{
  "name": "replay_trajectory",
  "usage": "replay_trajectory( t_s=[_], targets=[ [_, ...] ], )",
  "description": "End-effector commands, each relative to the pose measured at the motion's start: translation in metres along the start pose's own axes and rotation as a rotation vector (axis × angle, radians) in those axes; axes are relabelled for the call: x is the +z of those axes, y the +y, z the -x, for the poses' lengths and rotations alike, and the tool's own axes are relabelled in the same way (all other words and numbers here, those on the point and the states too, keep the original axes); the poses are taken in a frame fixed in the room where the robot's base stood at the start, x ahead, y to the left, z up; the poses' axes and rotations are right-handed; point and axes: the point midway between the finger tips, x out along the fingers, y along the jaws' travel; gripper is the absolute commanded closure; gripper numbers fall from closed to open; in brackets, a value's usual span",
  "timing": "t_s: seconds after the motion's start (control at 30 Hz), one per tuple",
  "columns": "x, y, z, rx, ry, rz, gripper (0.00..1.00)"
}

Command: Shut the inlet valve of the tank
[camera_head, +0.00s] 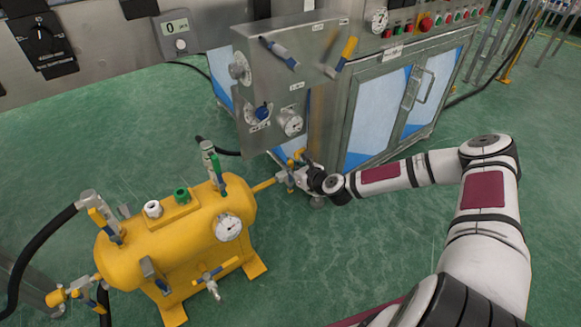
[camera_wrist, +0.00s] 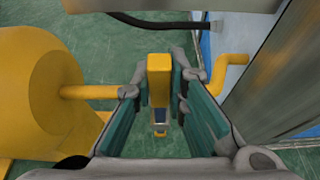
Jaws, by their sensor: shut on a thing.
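The yellow tank (camera_head: 178,240) lies on its side on feet at the lower left, with a round gauge on its front. A yellow pipe (camera_head: 265,185) leaves its right end towards the metal cabinet. My gripper (camera_head: 300,178) is at the valve on this pipe and covers most of it. In the wrist view my gripper (camera_wrist: 160,70) is shut on a yellow valve handle (camera_wrist: 159,85), which stands between its two fingers. The tank (camera_wrist: 35,90) and its pipe (camera_wrist: 90,92) are to the left there. The valve body is largely hidden.
The metal cabinet (camera_head: 290,75) with levers and gauges stands close behind my gripper; its edge (camera_wrist: 270,85) is close at right in the wrist view. A black hose (camera_head: 40,255) reaches the tank's left end. Green floor (camera_head: 350,250) is clear in front.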

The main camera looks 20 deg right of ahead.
Motion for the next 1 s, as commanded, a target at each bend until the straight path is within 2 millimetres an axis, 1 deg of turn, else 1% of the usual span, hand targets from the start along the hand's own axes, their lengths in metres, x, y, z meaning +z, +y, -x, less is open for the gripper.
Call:
replay_trajectory(
  t_s=[0.03, 0.07, 0.1, 0.13, 0.43, 0.57, 0.67, 1.0],
  targets=[
    [-0.003, -0.001, 0.0, -0.002, 0.006, -0.007, 1.0],
    [-0.003, -0.001, 0.0, -0.002, 0.006, -0.007, 0.82],
    [-0.003, -0.001, 0.0, -0.002, 0.006, -0.007, 0.73],
    [-0.003, -0.001, 0.0, -0.002, 0.005, -0.006, 0.66],
    [-0.002, -0.001, 0.001, -0.002, 0.003, -0.003, 0.66],
    [-0.001, -0.002, 0.008, -0.003, 0.002, -0.003, 0.66],
    [-0.001, -0.002, 0.023, -0.003, 0.002, -0.005, 0.66],
    [-0.002, -0.002, 0.09, -0.004, 0.003, -0.006, 0.66]
  ],
)
